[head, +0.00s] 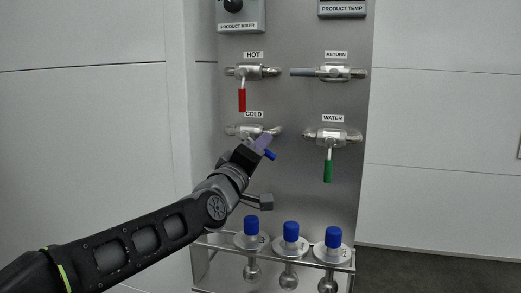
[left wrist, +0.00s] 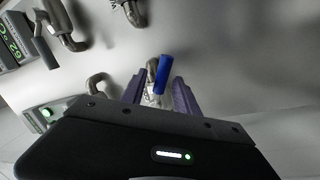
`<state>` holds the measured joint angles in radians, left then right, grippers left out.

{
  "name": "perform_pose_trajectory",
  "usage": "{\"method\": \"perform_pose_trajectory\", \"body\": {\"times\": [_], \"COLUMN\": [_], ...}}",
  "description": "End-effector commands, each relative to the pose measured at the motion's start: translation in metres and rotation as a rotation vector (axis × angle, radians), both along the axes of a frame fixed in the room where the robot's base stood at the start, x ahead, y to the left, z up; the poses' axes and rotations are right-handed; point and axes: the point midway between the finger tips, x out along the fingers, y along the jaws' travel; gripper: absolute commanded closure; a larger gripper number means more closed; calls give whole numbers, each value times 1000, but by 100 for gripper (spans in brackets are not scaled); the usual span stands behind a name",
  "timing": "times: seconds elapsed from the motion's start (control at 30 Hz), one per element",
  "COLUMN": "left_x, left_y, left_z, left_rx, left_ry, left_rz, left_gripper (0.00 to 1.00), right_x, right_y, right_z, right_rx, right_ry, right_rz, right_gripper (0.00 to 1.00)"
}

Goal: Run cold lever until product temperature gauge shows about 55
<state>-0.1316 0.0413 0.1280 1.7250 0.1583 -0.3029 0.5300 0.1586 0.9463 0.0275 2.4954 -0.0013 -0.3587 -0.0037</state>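The cold valve (head: 242,131) sits below the COLD label on the steel panel. Its blue lever handle (head: 270,155) shows just past the fingers of my left gripper (head: 264,143). In the left wrist view the blue handle (left wrist: 163,73) stands between the two purple fingers (left wrist: 157,95), which are apart; some gap shows on the left side. Firm contact cannot be told. The PRODUCT TEMP label (head: 341,9) is at the top, its display cut off. A display with green digits (left wrist: 15,38) shows rotated in the left wrist view, too small to read surely. My right gripper is not in view.
The red hot lever (head: 242,100) hangs down above. The return valve (head: 335,73) lies to the right, and the green water lever (head: 328,170) hangs down below it. Several blue-capped fittings (head: 291,232) line the rail below. The product mixer box (head: 240,18) is at top left.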

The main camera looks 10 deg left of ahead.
Motion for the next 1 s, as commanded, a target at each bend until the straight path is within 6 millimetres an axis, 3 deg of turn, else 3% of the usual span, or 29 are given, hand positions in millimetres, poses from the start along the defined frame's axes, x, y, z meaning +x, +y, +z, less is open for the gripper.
{"method": "perform_pose_trajectory", "body": {"times": [0.43, 1.0], "left_x": [-63, -69], "left_y": [10, 11], "left_z": [-12, -12], "left_rx": [-1, -1], "left_ry": [-1, 0], "left_rz": [0, 0], "left_gripper": [63, 63], "right_x": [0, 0], "right_y": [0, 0], "right_z": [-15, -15], "right_rx": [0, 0], "right_ry": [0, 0], "right_rz": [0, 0], "right_gripper": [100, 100]}}
